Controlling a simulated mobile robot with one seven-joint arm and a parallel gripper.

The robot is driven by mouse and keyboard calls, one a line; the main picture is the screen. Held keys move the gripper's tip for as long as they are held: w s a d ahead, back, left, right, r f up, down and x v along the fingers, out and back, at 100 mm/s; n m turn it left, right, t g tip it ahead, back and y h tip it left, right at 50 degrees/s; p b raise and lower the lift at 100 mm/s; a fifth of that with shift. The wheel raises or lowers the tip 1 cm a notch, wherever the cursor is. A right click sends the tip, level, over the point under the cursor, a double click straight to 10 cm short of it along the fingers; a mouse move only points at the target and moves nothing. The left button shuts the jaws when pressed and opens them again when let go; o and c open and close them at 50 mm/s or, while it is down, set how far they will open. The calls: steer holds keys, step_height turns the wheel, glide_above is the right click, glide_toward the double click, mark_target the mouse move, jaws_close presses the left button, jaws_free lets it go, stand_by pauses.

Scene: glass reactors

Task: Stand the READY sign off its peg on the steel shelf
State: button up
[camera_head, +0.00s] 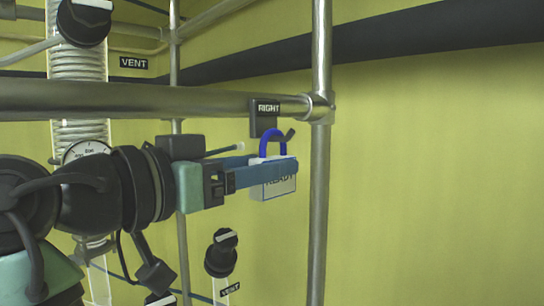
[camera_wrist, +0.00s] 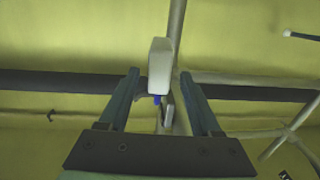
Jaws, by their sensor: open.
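The READY sign (camera_head: 272,189) is a small white block with dark lettering and a blue loop on top. Its loop hangs on a dark hooked peg (camera_head: 290,135) below the RIGHT label on the horizontal steel rail. My gripper (camera_head: 288,164) is open, with its blue fingers around the sign. The near finger covers the sign's upper part in the head view. In the wrist view the white sign (camera_wrist: 160,60) stands between the two fingertips, with gaps showing on both sides. A bit of the blue loop shows below it. The steel shelf is not in view.
A steel rail (camera_head: 200,101) runs just above my arm, and a steel post (camera_head: 320,190) stands close to the right of the sign. Black valve knobs (camera_head: 221,253) with VENT labels and glass tubing are near my arm.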

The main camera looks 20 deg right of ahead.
mark_target(276, 156)
steer(key=shift+p+x, duration=0.65)
steer(key=shift+x, duration=0.9)
jaws_close()
